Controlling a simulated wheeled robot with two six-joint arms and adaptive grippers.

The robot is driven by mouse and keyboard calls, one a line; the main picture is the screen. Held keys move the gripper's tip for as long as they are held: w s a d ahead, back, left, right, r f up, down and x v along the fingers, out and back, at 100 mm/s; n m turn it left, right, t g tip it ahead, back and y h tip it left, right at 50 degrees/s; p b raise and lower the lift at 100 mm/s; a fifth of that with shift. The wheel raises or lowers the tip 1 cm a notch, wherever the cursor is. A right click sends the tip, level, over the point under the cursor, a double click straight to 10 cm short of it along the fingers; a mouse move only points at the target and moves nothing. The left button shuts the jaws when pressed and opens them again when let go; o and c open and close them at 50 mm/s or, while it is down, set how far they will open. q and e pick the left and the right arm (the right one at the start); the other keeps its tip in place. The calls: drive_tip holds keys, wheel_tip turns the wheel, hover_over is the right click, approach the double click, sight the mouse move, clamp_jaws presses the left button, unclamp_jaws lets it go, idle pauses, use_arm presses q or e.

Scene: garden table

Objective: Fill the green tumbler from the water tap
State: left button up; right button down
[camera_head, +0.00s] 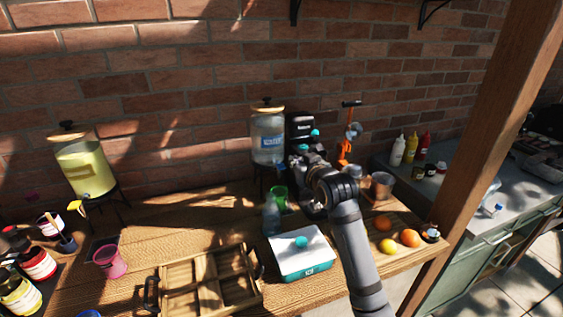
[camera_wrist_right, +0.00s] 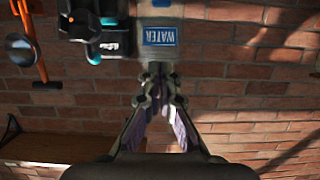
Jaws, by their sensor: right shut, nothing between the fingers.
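The green tumbler (camera_head: 279,197) stands on the wooden table below the water dispenser (camera_head: 268,138), a clear jar with a wooden lid and a blue WATER label. I cannot tell whether any water is in the tumbler. My right gripper (camera_head: 296,158) is shut and empty, just right of the dispenser and above the tumbler's height. In the right wrist view my right gripper (camera_wrist_right: 158,72) has its fingertips together in front of the dispenser, close to its WATER label (camera_wrist_right: 159,37). The tap is not clearly visible; the fingers seem to cover it. My left gripper is out of view.
A black machine (camera_head: 301,122) stands right of the dispenser. A clear bottle (camera_head: 271,219) stands in front of the tumbler. A white-and-teal box (camera_head: 302,262) and a wooden crate (camera_head: 165,295) lie nearer. A yellow drink dispenser (camera_head: 84,170) is far left. Oranges (camera_head: 410,238) lie right of my arm.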

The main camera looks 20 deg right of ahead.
drive_tip(key=p, duration=0.3)
hover_over(279, 164)
drive_tip(key=s, duration=0.4)
wheel_tip(279, 164, down, 2)
use_arm(q)
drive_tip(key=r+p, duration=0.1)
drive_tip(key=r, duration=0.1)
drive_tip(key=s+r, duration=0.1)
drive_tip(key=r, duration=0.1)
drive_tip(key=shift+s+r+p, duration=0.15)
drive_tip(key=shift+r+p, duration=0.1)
drive_tip(key=shift+p, duration=0.1)
use_arm(e)
drive_tip(key=f, duration=0.4)
drive_tip(key=shift+w+d+f, duration=0.1)
drive_tip(key=shift+d+f, duration=0.15)
drive_tip(key=shift+f, duration=0.05)
drive_tip(key=shift+w, duration=0.1)
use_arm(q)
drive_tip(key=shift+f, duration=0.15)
use_arm(e)
drive_tip(key=shift+f, duration=0.15)
